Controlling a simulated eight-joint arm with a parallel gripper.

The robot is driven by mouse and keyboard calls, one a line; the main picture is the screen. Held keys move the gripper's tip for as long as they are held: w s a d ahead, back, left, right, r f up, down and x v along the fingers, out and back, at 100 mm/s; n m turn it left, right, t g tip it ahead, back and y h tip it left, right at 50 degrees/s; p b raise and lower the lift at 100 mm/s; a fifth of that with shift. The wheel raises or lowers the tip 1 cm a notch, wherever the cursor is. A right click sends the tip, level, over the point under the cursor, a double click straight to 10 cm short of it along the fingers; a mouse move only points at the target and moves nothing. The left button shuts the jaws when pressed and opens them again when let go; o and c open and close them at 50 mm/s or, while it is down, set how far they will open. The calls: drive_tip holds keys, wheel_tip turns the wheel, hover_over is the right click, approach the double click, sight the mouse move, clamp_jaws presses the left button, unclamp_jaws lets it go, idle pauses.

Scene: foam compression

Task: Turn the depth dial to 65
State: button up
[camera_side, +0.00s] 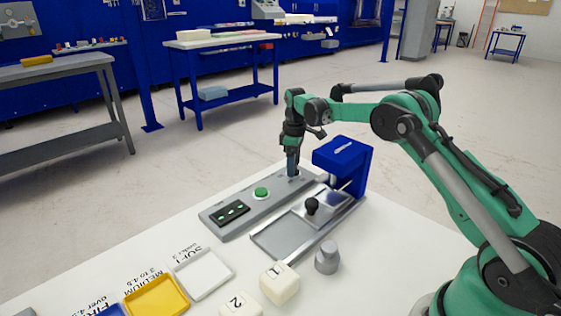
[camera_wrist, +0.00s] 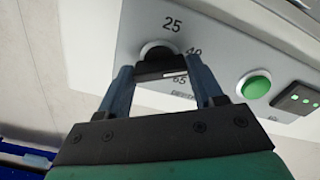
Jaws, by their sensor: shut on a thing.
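The depth dial (camera_wrist: 158,50) is a dark round knob on the grey control panel (camera_wrist: 215,60) in the wrist view. The numbers 25, 40 and 65 are printed around it, with 65 partly covered at its near side. My gripper (camera_wrist: 165,75) is shut on the dial, with one finger on each side. A short white mark shows on the dark grip between the fingers; which number it points to I cannot tell. In the side view my gripper (camera_side: 292,172) points down at the panel's far end (camera_side: 222,218) and hides the dial.
A green button (camera_side: 261,193) and a display with green lights (camera_side: 231,213) share the panel. A blue press (camera_side: 343,165) and a metal tray with a black knob (camera_side: 312,206) stand close by. White blocks (camera_side: 279,283), a grey weight (camera_side: 327,258) and sorting trays (camera_side: 203,273) occupy the front.

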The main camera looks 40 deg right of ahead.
drive_tip(key=shift+m, duration=0.3)
drive_tip(key=m, duration=0.5)
drive_tip(key=shift+m, duration=0.4)
drive_tip(key=m, duration=0.5)
drive_tip(key=shift+m, duration=0.3)
drive_tip(key=o, duration=1.3)
drive_tip(key=shift+r, duration=2.85)
